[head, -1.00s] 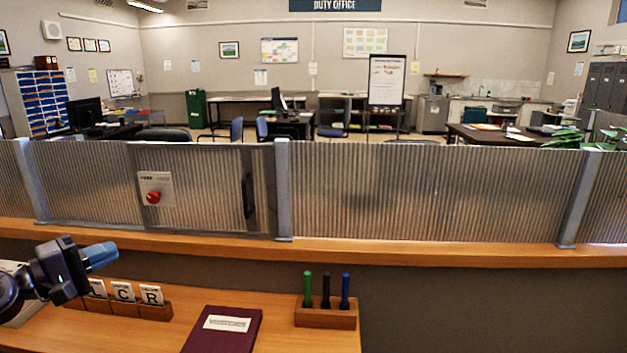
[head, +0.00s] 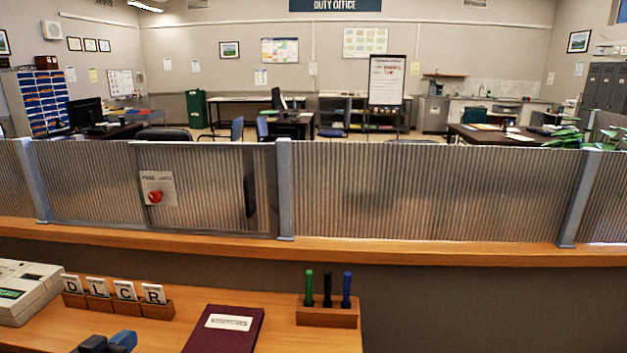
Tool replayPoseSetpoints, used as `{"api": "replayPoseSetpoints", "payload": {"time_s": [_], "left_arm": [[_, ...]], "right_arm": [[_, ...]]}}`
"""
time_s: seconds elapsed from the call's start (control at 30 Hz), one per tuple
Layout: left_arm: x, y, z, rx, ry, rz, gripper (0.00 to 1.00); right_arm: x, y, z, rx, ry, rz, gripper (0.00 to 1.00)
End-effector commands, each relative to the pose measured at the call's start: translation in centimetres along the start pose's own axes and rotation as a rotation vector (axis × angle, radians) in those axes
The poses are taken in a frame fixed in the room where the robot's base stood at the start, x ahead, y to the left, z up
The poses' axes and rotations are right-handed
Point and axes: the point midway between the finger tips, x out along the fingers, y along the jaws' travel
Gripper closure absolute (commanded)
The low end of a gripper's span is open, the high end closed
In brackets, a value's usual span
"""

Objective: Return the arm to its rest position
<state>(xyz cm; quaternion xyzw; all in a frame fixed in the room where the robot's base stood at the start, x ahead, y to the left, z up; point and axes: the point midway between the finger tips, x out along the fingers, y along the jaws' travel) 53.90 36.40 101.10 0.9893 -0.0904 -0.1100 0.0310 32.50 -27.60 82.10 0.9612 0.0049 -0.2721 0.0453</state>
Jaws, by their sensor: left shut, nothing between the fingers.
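My left gripper (head: 108,342), with blue fingertips, shows only at the bottom edge of the head view, low over the front of the wooden desk (head: 270,338). It is shut and empty. The rest of the left arm is out of the picture. The gripper is in front of the letter tiles and left of the maroon book, apart from both as far as I can see. My right gripper is not in view.
A wooden rack (head: 98,303) holds letter tiles. A grey machine (head: 25,290) stands at the left. A maroon book (head: 225,333) lies mid-desk. A wooden holder (head: 328,316) carries three markers. A ribbed partition (head: 400,195) with a red button (head: 155,197) stands behind.

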Motion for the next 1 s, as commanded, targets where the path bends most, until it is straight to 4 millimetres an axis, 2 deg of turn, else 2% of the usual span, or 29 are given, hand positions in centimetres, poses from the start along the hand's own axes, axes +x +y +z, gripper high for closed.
{"api": "replayPoseSetpoints", "payload": {"time_s": [0.03,0.17,0.3,0.4,0.5,0.6,0.7,1.0], "left_arm": [[-0.8,0.8,2.4,0.045,-0.019,-0.023,1.0],[-3.1,2.9,8.0,0.175,-0.072,-0.082,1.0],[-6.8,6.0,14.1,0.244,-0.153,-0.135,1.0],[-9.3,8.0,17.7,0.223,-0.214,-0.158,1.0],[-11.6,9.8,20.4,0.162,-0.266,-0.169,1.0],[-13.3,10.6,22.2,0.12,-0.304,-0.181,1.0],[-14.3,10.8,23.2,0.105,-0.327,-0.189,1.0],[-14.7,10.7,23.5,0.103,-0.336,-0.191,1.0]], "right_arm": [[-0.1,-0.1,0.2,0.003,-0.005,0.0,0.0],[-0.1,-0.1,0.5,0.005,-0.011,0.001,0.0],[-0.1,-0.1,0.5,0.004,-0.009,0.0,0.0],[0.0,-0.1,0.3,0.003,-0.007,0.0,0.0],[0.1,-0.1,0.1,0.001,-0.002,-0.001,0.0],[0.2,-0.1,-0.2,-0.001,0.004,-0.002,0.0],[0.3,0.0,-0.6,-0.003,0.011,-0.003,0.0],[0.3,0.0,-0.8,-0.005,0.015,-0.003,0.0]]}}
